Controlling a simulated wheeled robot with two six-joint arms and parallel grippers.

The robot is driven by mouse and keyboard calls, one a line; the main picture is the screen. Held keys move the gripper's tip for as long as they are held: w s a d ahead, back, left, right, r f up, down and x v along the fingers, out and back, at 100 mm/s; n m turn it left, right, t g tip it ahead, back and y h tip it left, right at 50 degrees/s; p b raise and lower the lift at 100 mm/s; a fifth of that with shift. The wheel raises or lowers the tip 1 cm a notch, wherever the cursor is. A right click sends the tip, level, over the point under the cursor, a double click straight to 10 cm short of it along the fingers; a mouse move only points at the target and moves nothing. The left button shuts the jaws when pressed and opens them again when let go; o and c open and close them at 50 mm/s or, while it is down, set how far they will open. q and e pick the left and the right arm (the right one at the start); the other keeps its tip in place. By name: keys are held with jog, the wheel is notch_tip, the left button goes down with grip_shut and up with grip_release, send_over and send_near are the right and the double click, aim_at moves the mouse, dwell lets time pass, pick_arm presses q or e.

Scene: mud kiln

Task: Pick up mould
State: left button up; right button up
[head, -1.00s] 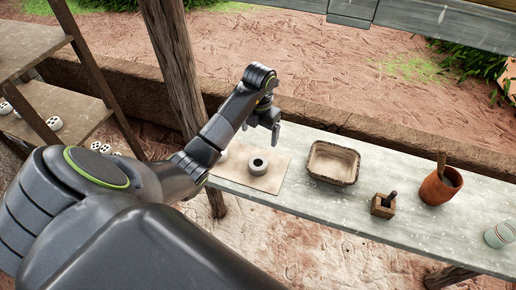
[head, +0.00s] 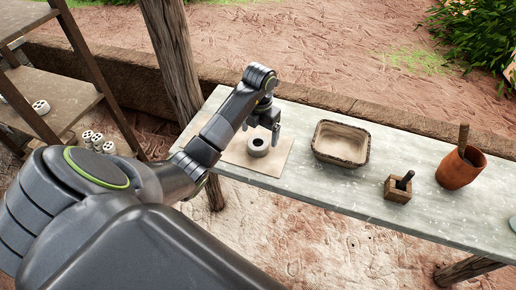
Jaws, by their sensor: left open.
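The mould appears to be the small square wooden box (head: 397,190) with a dark handle sticking out of its top. It stands upright on the grey bench, right of centre in the head view. My left gripper (head: 263,125) is open and empty, its fingers pointing down. It is well to the left of the box, above or just behind a grey ring-shaped piece (head: 258,147) on a tan board (head: 273,165). Contact with the ring cannot be seen. My right gripper is out of view.
A shallow rimmed tray (head: 340,158) lies between the board and the box. A clay pot (head: 461,168) holding a stick stands right of the box. A wooden post (head: 172,65) rises beside my left arm. Shelves (head: 62,97) with white holed pieces stand at left.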

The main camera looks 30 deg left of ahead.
aim_at(258, 142)
pick_arm(q)
jog(key=shift+a+f+b, duration=0.1)
jog(key=shift+f+b, duration=0.65)
jog(key=shift+f, duration=0.2)
notch_tip(258, 142, down, 2)
jog(key=shift+s+a+f+b, duration=0.1)
jog(key=shift+f+b, duration=0.05)
jog(key=shift+b, duration=0.45)
jog(key=shift+f+p, duration=0.4)
jog(key=shift+p, duration=0.05)
jog(key=shift+f, duration=0.35)
jog(key=c, duration=1.1)
jog(key=shift+c, duration=0.6)
jog(key=shift+r, duration=0.15)
